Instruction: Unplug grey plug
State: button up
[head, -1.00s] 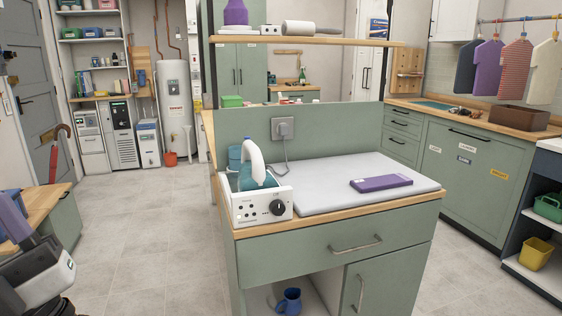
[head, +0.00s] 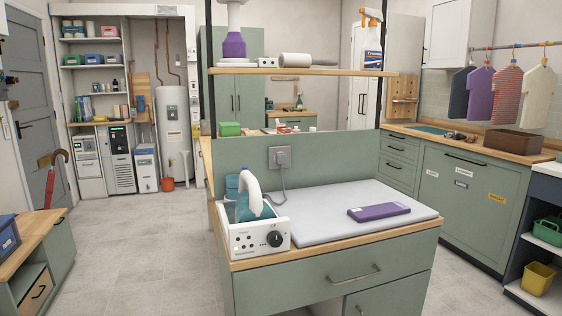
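The grey plug (head: 283,158) sits in a wall socket plate (head: 273,158) on the green back panel of the island. A grey cord (head: 284,183) hangs from it and runs down behind the white iron station (head: 259,240). A white and teal iron (head: 252,197) stands on that station. My gripper is out of the head view, so its state is hidden.
A white ironing pad (head: 330,212) covers the island top, with a purple folded cloth or box (head: 379,212) on it. A wooden shelf (head: 300,71) spans above the plug. Open floor (head: 140,240) lies left of the island.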

aim_at(281, 158)
jog(key=i+j, duration=0.85)
jog(key=j+z, duration=0.1)
jog(key=z, duration=1.55)
jog(key=i+j, duration=0.1)
jog(key=j, duration=0.25)
jog(key=i+j, duration=0.1)
jog(key=j, duration=0.25)
